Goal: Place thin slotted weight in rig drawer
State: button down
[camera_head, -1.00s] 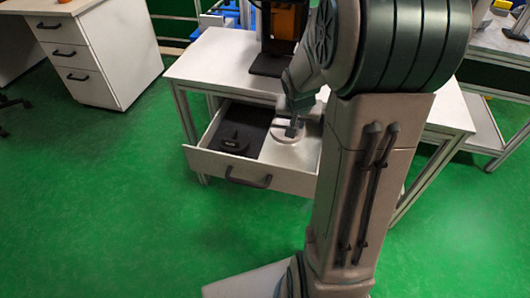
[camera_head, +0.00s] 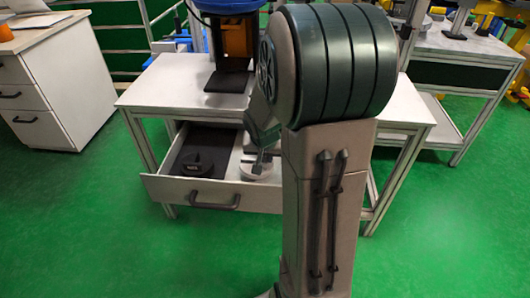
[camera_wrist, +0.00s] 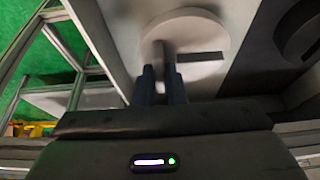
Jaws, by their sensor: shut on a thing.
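The thin slotted weight (camera_head: 256,172) is a pale flat disc at the open rig drawer's (camera_head: 165,187) right, bare section. In the wrist view the weight (camera_wrist: 207,32) shows its dark slot, and the drawer's pale floor (camera_wrist: 135,20) lies around it. My gripper (camera_head: 260,158) reaches down from above into the drawer. In the wrist view my gripper (camera_wrist: 164,72) has its two fingers close together at the disc's near side, shut on the weight. Whether the disc rests on the drawer floor or hangs just above it, I cannot tell. My arm hides the drawer's right part.
A dark round weight (camera_head: 198,165) sits on the dark mat in the drawer's left section. The drawer front has a dark handle (camera_head: 215,203). The rig's table (camera_head: 165,90) is above and behind. A white cabinet (camera_head: 75,100) stands left. Green floor in front is clear.

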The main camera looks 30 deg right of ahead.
aim_at(265, 161)
jog(key=shift+f+b, duration=0.55)
jog(key=shift+f, duration=1.1)
jog(key=shift+f, duration=0.15)
jog(key=c, duration=1.5)
grip_release()
jog(key=p+v, duration=0.5)
jog(key=v, duration=0.7)
jog(key=s+a+r+n+g+y, duration=0.2)
jog(key=s+a+n, duration=0.5)
jog(key=s+a, duration=0.5)
jog(key=shift+s+r, duration=0.3)
jog(key=shift+s, duration=0.45)
